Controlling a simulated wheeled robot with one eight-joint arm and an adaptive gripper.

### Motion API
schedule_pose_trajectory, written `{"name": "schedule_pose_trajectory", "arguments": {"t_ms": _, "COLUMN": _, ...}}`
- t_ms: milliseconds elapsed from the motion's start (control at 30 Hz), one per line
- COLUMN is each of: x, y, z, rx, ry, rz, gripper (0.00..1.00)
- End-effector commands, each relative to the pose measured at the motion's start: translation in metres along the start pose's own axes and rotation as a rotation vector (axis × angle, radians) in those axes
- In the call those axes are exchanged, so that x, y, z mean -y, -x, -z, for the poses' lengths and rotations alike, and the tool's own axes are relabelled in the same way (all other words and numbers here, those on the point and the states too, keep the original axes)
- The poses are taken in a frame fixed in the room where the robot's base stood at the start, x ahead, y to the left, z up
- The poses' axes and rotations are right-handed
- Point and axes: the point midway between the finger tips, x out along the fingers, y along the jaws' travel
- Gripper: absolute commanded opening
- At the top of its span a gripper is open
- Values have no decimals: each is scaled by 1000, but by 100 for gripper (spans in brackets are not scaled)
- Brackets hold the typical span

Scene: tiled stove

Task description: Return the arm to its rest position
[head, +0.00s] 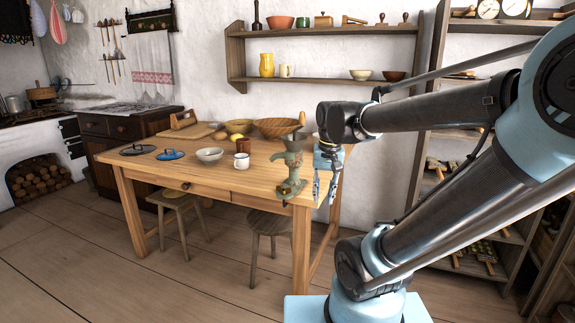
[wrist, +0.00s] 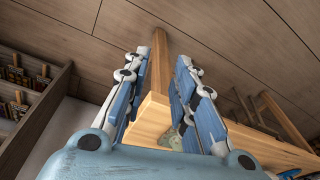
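My gripper (head: 328,184) hangs beside the right end of the wooden table (head: 240,180) in the head view, fingers pointing down. In the wrist view my gripper (wrist: 168,85) has its two blue-padded fingers apart, with nothing held between them. The table's corner and leg (wrist: 160,62) show beyond and between the fingers, with the floor past them. My arm reaches in from the right side of the head view, bent at the elbow.
A green grinder (head: 290,172) is clamped at the table's near right corner, close to my gripper. A white mug (head: 241,161), bowls and lids stand on the table. Stools (head: 268,224) stand under it. Shelves (head: 490,235) stand behind my arm. Floor at the front left is clear.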

Motion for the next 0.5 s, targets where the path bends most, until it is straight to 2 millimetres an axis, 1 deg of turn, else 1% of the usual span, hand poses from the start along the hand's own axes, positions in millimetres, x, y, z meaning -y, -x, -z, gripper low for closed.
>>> {"name": "schedule_pose_trajectory", "arguments": {"t_ms": 33, "x": -14, "y": -8, "z": -10, "rx": -8, "ry": 6, "rz": -3, "gripper": 25}}
{"name": "schedule_pose_trajectory", "arguments": {"t_ms": 200, "x": -50, "y": -34, "z": -40, "rx": -36, "ry": 52, "rz": -13, "gripper": 25}}
{"name": "schedule_pose_trajectory", "arguments": {"t_ms": 300, "x": -67, "y": -50, "z": -58, "rx": -50, "ry": 79, "rz": -22, "gripper": 25}}
{"name": "schedule_pose_trajectory", "arguments": {"t_ms": 400, "x": -80, "y": -64, "z": -72, "rx": -62, "ry": 103, "rz": -30, "gripper": 25}}
{"name": "schedule_pose_trajectory", "arguments": {"t_ms": 500, "x": -88, "y": -75, "z": -82, "rx": -70, "ry": 121, "rz": -36, "gripper": 25}}
